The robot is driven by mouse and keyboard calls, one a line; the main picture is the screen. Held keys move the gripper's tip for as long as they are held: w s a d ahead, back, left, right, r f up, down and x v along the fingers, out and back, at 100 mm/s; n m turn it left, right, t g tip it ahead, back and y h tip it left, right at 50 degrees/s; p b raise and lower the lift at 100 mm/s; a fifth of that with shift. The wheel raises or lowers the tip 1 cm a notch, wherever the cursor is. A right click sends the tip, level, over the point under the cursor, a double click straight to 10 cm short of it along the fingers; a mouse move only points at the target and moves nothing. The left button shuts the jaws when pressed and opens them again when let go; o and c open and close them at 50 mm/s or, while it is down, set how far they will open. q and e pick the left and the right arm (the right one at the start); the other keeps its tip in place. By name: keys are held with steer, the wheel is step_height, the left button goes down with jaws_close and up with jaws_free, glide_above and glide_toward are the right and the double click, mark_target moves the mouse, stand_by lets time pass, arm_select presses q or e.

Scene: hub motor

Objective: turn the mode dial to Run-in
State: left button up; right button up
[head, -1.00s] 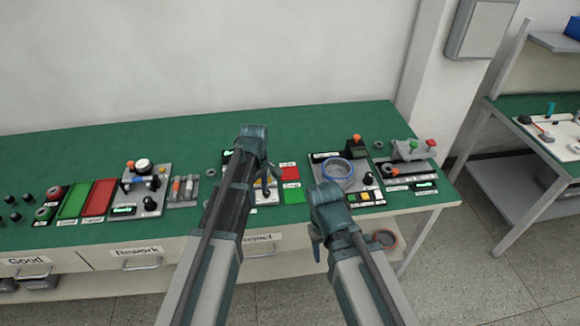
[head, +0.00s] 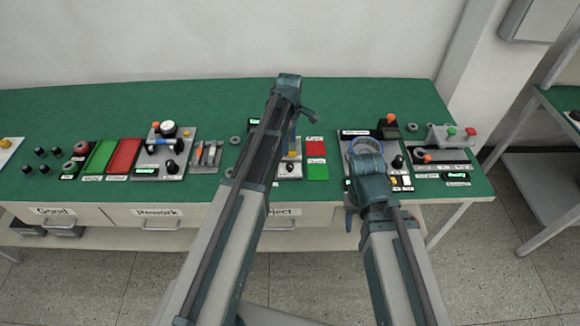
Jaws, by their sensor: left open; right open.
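Two black knobs could be the mode dial: one (head: 398,162) is on the right-hand station beside a blue-rimmed ring (head: 354,149), the other (head: 171,167) is on the left-hand station. Their labels are too small to read, so I cannot tell which is the mode dial or where it points. My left gripper (head: 304,116) is open over the middle of the bench, partly hiding a small station with a yellow part. My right gripper (head: 354,212) is open at the bench's front edge, in front of the right-hand station, and its arm covers part of that station.
The green bench (head: 220,100) is clear along its back. Red (head: 314,146) and green (head: 317,170) panels lie between the two larger stations. Drawers (head: 155,216) line the front.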

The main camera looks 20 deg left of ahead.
mark_target(290, 166)
arm_select(q)
step_height(290, 166, down, 11)
steer(key=b, duration=1)
jaws_close()
